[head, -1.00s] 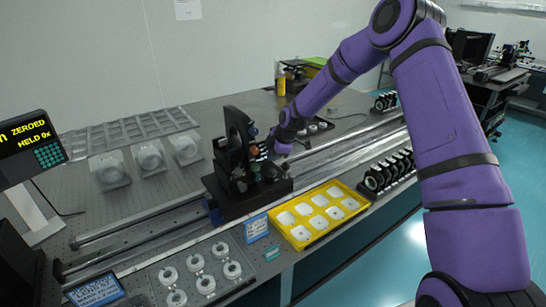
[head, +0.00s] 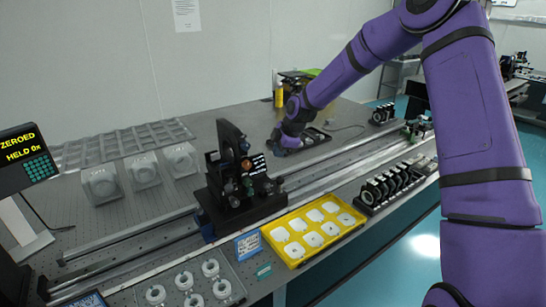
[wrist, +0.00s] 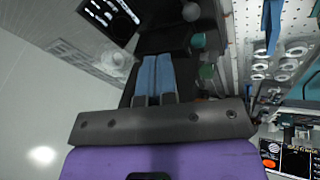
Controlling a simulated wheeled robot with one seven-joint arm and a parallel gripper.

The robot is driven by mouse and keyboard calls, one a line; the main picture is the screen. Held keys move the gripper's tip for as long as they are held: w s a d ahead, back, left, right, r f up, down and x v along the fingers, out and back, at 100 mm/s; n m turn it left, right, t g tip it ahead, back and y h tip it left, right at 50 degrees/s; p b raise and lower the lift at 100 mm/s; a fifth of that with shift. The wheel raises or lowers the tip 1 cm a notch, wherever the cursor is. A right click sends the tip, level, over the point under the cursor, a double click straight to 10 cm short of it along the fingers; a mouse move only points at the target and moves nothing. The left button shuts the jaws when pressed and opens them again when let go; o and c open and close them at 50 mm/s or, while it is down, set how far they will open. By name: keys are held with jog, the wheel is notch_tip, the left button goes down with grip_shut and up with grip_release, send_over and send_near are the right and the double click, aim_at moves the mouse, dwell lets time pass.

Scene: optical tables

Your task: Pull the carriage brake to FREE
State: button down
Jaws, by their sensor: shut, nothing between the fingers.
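The black carriage (head: 240,205) sits across the long rails in the head view. It bears an upright black plate and several small knobs, and a small blue part (head: 208,233) shows at its left end. I cannot tell which part is the brake or read its setting. My gripper (head: 273,146) is behind and to the right of the carriage, apart from it, its fingertips hard to make out there. In the wrist view my gripper's two blue fingers (wrist: 157,62) are together and empty. The carriage's dark body and knobs (wrist: 197,41) show beyond them.
A yellow tray (head: 268,240) of white pieces lies in front of the carriage, with a black rack of lenses (head: 385,190) to its right.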

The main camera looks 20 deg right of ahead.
jog(key=shift+s+d+r, duration=0.3)
jog(key=shift+s+r, duration=0.2)
jog(key=shift+r, duration=0.1)
jog(key=shift+s+d+r, duration=0.3)
jog(key=shift+s+r, duration=0.2)
jog(key=shift+r, duration=0.05)
jog(key=s+d+r+m+h, duration=0.3)
jog(key=s+r+m, duration=0.6)
jog(key=s+r, duration=1.15)
jog(key=s+d+r+m+t, duration=0.1)
jog(key=s+m, duration=0.8)
jog(key=s, duration=1.4)
jog(key=shift+d+r, duration=0.35)
jog(key=shift+r, duration=0.1)
